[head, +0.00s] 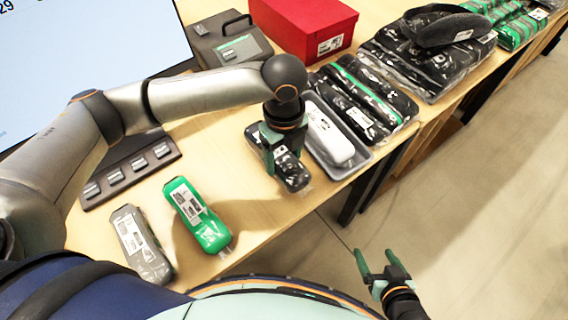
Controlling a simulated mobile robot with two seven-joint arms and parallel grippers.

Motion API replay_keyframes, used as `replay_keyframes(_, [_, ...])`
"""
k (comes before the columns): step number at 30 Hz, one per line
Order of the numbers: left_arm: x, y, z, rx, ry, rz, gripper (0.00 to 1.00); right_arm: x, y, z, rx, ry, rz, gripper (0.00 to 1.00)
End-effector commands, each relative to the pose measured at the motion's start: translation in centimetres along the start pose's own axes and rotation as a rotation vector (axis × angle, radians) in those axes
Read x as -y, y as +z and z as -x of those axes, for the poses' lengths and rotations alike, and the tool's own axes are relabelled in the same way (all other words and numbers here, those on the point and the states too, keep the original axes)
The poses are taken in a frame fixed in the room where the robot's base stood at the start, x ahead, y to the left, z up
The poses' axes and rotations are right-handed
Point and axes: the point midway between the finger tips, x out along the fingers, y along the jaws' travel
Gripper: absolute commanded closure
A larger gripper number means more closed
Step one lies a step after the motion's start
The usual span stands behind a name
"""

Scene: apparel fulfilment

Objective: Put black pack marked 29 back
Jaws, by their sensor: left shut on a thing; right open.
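My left gripper (272,158) points down and is shut on a black pack (293,175) in clear wrapping, at the table's front edge. The gripper hides part of the pack, and I cannot read its number. I cannot tell whether the pack touches the table. My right gripper (376,266) is open and empty, off the table over the floor at the lower right.
A grey tray (362,161) with a white pack (330,135) stands just right of the held pack. A green pack (197,215) and a grey pack (141,243) lie on the left. Black packs (362,100) lie further right. A red box (303,27) stands behind.

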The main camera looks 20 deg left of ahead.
Motion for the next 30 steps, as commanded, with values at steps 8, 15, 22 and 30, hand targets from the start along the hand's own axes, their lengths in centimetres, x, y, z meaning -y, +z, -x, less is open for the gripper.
replay_keyframes(8, [0.0, 0.1, -3.3, 0.001, 0.000, -0.001, 0.85, 0.3, 0.7, -0.3, 0.013, -0.007, 0.001, 0.16])
replay_keyframes(15, [0.0, 0.0, -3.2, 0.001, 0.001, 0.000, 0.85, 0.4, 0.6, -0.3, 0.012, -0.009, 0.002, 0.16])
replay_keyframes(22, [0.0, 0.0, -3.3, 0.001, 0.001, 0.000, 0.06, 0.4, 0.6, -0.3, 0.010, -0.009, 0.002, 0.16])
replay_keyframes(30, [0.0, 0.0, -3.2, 0.001, 0.000, 0.000, 0.00, 0.3, 0.6, -0.3, 0.010, -0.008, 0.003, 0.16])
